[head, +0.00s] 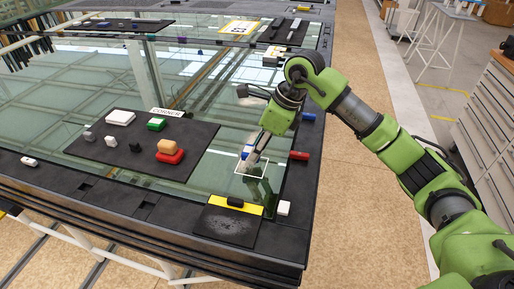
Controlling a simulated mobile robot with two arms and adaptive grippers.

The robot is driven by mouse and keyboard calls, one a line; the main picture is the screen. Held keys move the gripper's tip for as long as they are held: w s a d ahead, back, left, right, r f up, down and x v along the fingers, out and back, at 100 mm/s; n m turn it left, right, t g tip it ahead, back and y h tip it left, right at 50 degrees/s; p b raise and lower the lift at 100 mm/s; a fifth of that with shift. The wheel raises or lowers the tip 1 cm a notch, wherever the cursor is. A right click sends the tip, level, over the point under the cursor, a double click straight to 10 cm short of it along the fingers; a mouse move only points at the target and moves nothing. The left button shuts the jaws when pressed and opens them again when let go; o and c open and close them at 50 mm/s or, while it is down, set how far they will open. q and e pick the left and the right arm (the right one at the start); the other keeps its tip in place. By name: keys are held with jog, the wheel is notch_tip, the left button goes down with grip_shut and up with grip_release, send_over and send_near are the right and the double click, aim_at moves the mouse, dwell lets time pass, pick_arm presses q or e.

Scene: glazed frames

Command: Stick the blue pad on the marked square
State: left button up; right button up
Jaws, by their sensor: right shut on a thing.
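The marked square (252,175) is a white outline on the glass near the table's right front corner. My right gripper (252,153) points down over the far part of this square. It is shut on the blue pad (246,154), of which only a small blue part shows beside the fingers. The fingers hide the rest of the pad. I cannot tell whether the pad touches the glass. My left gripper is not in view.
A dark mat (195,135) on the left holds a green block (156,124), a white block (120,118), a tan block (167,146) on a red one (170,157) and small pieces. A red piece (299,155) lies on the right frame edge. A black-and-yellow mat (222,222) lies in front.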

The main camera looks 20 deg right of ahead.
jog(key=shift+f, duration=0.15)
jog(key=shift+f+b, duration=0.9)
jog(key=shift+f, duration=0.15)
jog(key=shift+f, duration=0.15)
jog(key=shift+f+b, duration=0.4)
jog(key=shift+b, duration=0.1)
dwell(0.7)
jog(key=o, duration=0.8)
